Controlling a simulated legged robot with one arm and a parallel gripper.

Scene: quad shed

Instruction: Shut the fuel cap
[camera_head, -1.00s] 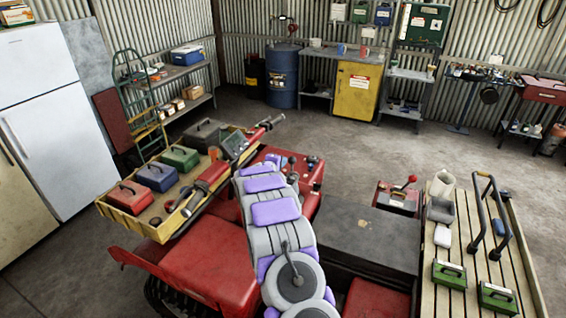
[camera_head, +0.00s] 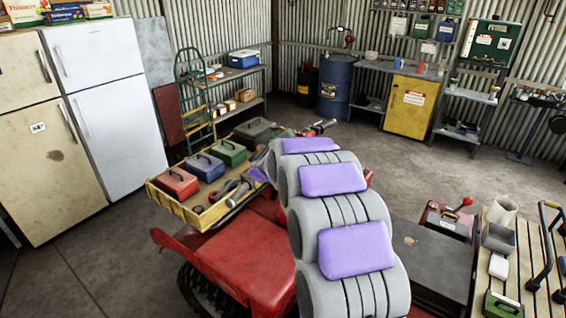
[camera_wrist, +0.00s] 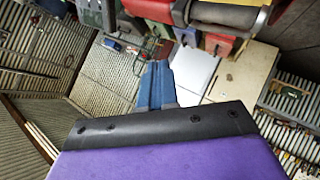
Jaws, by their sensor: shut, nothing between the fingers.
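The red quad (camera_head: 240,250) stands below and ahead of me in the head view, mostly behind my grey and purple arm. I cannot make out the fuel cap in either view; the quad's middle is covered by the arm. In the wrist view my gripper (camera_wrist: 157,68) shows as two blue fingers held together, with nothing between them. The fingers point towards the white fridge (camera_wrist: 196,70) in the background and touch nothing that I can see.
A yellow tray (camera_head: 170,206) on the quad's left carries red, blue, green and dark boxes. A slatted wooden rack (camera_head: 527,255) is at the right. The fridge (camera_head: 110,85) stands at the left. Concrete floor (camera_head: 400,165) is open behind the quad.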

